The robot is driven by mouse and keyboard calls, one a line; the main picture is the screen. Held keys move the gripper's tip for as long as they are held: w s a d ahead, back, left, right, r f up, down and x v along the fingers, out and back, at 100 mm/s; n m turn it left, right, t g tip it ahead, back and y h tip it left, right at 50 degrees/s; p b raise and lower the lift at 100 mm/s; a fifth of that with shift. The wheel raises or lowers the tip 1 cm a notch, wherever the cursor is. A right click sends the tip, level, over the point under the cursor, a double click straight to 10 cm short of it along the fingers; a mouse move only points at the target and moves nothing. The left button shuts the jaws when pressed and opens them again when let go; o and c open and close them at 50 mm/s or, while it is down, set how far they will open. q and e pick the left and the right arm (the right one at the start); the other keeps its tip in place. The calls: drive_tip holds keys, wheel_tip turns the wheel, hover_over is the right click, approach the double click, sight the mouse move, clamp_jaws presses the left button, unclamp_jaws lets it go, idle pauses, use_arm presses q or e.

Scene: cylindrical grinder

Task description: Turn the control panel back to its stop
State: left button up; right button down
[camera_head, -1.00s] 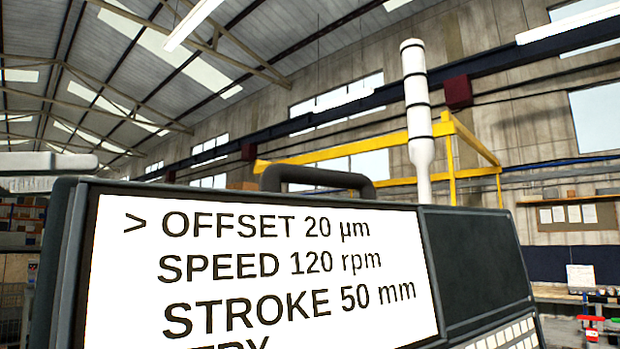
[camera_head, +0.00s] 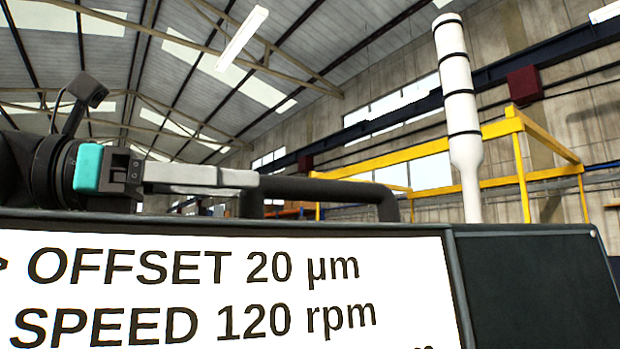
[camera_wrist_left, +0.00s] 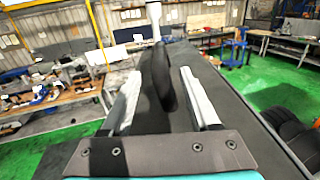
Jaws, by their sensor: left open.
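The control panel (camera_head: 530,275) fills the lower part of the head view, a dark housing with a lit white screen (camera_head: 190,285) showing OFFSET and SPEED lines. A dark bar handle (camera_head: 330,189) stands on its top edge. My left gripper (camera_head: 254,179) comes in from the left, fingers level along the panel top, tips at the handle's left end. In the left wrist view the open fingers (camera_wrist_left: 160,74) stand on either side of the handle (camera_wrist_left: 161,88), with gaps at both sides. My right gripper is in neither view.
A white pole with black bands (camera_head: 458,110) rises behind the panel. A yellow frame (camera_head: 518,150) stands farther back. In the left wrist view, workbenches (camera_wrist_left: 60,105) and a blue stand (camera_wrist_left: 236,48) are well away, with green floor between.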

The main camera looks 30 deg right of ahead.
sight(309, 189)
use_arm(q)
drive_tip(key=d, duration=0.3)
drive_tip(key=s+d+p, duration=0.1)
drive_tip(key=d, duration=0.2)
drive_tip(key=d+p, duration=0.1)
drive_tip(key=d, duration=0.1)
drive_tip(key=shift+s+d, duration=0.35)
drive_tip(key=shift+d, duration=0.05)
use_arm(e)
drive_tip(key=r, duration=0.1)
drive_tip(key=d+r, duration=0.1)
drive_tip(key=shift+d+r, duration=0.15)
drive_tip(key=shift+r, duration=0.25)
use_arm(q)
clamp_jaws()
